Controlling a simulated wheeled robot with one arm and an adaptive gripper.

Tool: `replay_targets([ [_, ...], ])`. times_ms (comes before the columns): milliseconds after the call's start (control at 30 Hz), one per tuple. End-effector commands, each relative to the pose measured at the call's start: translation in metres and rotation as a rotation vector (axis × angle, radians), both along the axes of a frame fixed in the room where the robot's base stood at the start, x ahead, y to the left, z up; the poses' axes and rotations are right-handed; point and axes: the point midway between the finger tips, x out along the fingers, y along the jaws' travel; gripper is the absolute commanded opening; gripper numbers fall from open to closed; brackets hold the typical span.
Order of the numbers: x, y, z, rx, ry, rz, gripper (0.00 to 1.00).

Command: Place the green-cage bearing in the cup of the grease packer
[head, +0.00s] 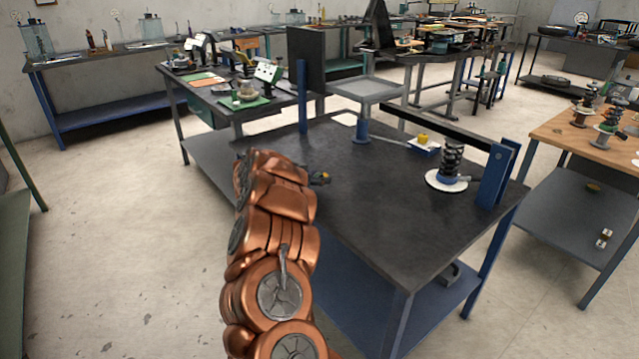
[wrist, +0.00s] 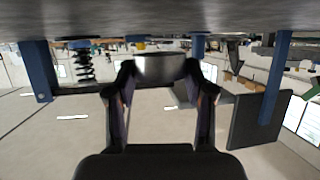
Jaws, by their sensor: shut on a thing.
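My gripper (wrist: 159,70) is shut on a grey, round metal piece (wrist: 159,66), seen edge-on between the two fingertips in the wrist view. No green cage shows on it, so I cannot tell whether it is the green-cage bearing. The wrist picture is upside down, with the dark tabletop (wrist: 160,17) along its top edge. In the head view my copper arm hides most of the gripper. A small dark and yellowish bit (head: 319,178) shows past the arm, over the bench's left part. I cannot make out the grease packer or its cup for certain.
The dark bench (head: 375,205) carries a black spring (head: 453,158) on a white disc (head: 446,182), a yellow item (head: 423,138) on a small pad, and a grey tray (head: 364,89) on a blue post. Blue uprights (head: 493,176) stand at right. The bench's middle is clear.

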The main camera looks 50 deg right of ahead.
Motion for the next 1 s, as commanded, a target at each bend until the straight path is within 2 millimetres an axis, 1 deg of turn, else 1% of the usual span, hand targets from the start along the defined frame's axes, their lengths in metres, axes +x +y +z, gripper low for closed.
replay_targets([
  [100,0.004,-0.011,0.001,-0.002,-0.003,-0.001,0.10],
  [267,0.007,-0.017,-0.001,-0.002,-0.001,0.002,0.10],
  [367,0.008,-0.018,-0.003,-0.001,-0.001,0.002,0.10],
  [433,0.008,-0.018,-0.007,-0.001,0.001,0.003,0.10],
  [600,0.008,-0.017,-0.028,-0.001,0.003,0.003,0.10],
  [700,0.008,-0.018,-0.035,-0.001,-0.001,0.002,0.10],
  [1000,0.008,-0.018,-0.037,-0.001,-0.001,0.003,0.10],
])
